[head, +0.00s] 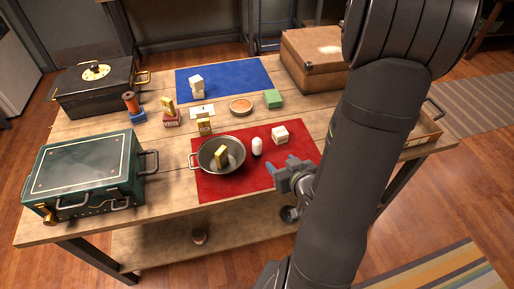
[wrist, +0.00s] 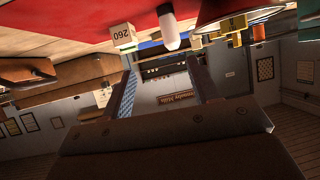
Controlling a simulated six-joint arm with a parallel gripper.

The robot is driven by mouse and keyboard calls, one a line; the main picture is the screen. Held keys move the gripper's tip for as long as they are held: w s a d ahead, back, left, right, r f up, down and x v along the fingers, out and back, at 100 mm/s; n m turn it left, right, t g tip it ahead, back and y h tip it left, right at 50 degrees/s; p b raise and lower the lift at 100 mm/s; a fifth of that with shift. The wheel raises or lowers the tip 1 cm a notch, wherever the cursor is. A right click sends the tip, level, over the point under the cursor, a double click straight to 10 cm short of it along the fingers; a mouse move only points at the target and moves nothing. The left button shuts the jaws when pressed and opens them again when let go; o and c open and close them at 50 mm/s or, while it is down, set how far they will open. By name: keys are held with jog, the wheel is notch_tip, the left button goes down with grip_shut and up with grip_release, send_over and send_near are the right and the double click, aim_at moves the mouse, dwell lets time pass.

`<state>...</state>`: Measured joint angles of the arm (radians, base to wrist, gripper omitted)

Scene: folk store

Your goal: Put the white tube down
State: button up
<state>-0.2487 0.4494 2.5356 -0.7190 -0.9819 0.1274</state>
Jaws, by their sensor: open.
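The white tube (head: 257,147) stands upright on the red mat (head: 215,188), just right of the metal pan (head: 207,163). My gripper (head: 275,174) is in front of the tube and a little to its right, apart from it. In the wrist view, which is upside down, the white tube (wrist: 171,32) stands on the red mat (wrist: 80,22) beyond the fingertips. My gripper's two fingers (wrist: 160,70) are spread wide with nothing between them.
A white box (head: 280,135) marked 260 in the wrist view (wrist: 123,36) stands right of the tube. The pan holds a yellowish block (head: 221,155). A green case (head: 85,170), a dark chest (head: 95,92) and a brown case (head: 312,62) stand around. The mat's front is clear.

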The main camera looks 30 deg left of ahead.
jog(key=s+r, duration=0.1)
jog(key=s, duration=0.1)
jog(key=y, duration=0.1)
send_near(259, 146)
jog(key=shift+n, duration=0.3)
jog(key=x, duration=0.6)
jog(key=shift+w+a+r, duration=0.1)
jog(key=shift+a, duration=0.3)
jog(key=shift+f+x, duration=0.25)
jog(key=shift+x, duration=2.4)
jog(key=shift+d, duration=0.2)
jog(key=c, duration=0.8)
